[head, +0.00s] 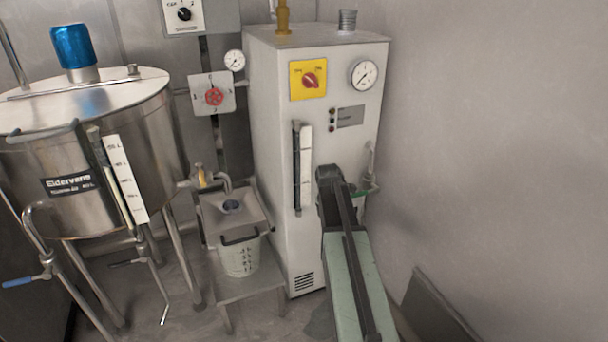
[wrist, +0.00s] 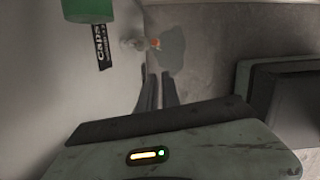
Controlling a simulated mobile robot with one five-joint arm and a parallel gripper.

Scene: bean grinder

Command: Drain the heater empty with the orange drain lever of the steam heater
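The steam heater (head: 275,150) is a tall pale cabinet in the middle of the head view, with a dial, a yellow switch plate and a level gauge. In the wrist view a small orange piece (wrist: 155,43), which looks like the drain lever, sits on a pale fitting low by the heater. My arm hides that spot in the head view. My gripper (wrist: 157,78) shows two dark fingers with a narrow gap and nothing between them. The orange piece appears beyond the fingertips; I cannot tell how far. The gripper fingers are hidden in the head view.
A green part (head: 367,190) is on the heater's right side, with a tag (wrist: 102,45) in the wrist view. Left stand a steel tank (head: 150,135) and a bucket (head: 240,258) on a low stand. A dark panel (head: 440,310) leans by the right wall.

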